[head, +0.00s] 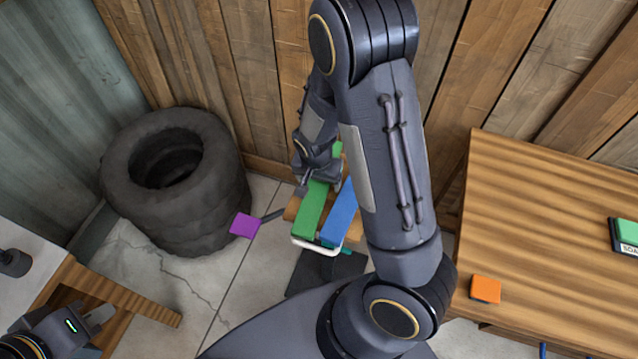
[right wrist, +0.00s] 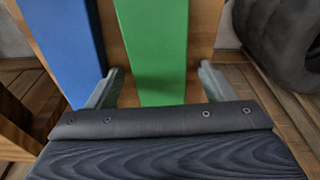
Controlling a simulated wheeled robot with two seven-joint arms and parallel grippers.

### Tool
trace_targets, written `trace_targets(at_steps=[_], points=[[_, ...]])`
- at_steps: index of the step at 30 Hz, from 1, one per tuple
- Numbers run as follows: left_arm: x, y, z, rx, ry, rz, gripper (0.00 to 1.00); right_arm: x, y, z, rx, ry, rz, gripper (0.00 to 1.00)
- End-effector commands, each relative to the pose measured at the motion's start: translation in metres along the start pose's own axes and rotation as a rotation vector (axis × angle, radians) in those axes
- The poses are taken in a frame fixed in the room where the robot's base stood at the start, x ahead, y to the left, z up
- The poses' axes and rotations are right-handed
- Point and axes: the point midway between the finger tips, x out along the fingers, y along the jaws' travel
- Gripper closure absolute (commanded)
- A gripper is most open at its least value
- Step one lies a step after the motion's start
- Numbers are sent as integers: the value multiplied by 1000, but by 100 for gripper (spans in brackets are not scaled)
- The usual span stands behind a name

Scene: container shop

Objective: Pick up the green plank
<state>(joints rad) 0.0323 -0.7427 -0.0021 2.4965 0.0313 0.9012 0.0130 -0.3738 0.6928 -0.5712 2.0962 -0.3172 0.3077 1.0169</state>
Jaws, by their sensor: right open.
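The green plank (head: 313,209) lies beside a blue plank (head: 340,213) on a small wooden-topped stand in the middle of the head view. In the right wrist view the green plank (right wrist: 155,50) runs between the two fingers of my right gripper (right wrist: 158,88), with a gap on each side. That gripper is open around it; in the head view the right gripper (head: 318,184) is over the plank, and my arm hides part of the stand. The blue plank (right wrist: 60,45) is just outside one finger. My left gripper (head: 97,318) is at the lower left, far from the planks; its jaw opening is unclear.
A stack of tyres (head: 195,215) stands left of the stand, with a purple block (head: 244,225) close by. A wooden table (head: 540,220) at right bears an orange block (head: 485,289) and a green-topped box (head: 626,231). A plank wall (head: 245,60) closes the back.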

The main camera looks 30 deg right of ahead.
Motion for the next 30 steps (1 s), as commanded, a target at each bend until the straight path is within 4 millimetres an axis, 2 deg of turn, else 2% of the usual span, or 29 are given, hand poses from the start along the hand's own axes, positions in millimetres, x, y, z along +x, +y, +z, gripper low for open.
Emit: trace_targets(at_steps=[2, 14, 23, 26, 30], points=[[0, 0, 0, 0, 0, 0, 100, 0, 0, 0, 0, 0, 0, 25], [0, 0, 0, 0, 0, 0, 100, -1, 0, 0, 0, 0, 0, 77], [0, 0, 0, 0, 0, 0, 100, -2, 0, -1, 0, 1, -1, 78], [1, -1, 1, 0, 0, 0, 100, -8, -1, -2, 0, 2, -3, 78], [4, -2, 2, 0, 0, 0, 100, -25, -2, -4, -1, 4, -6, 78]])
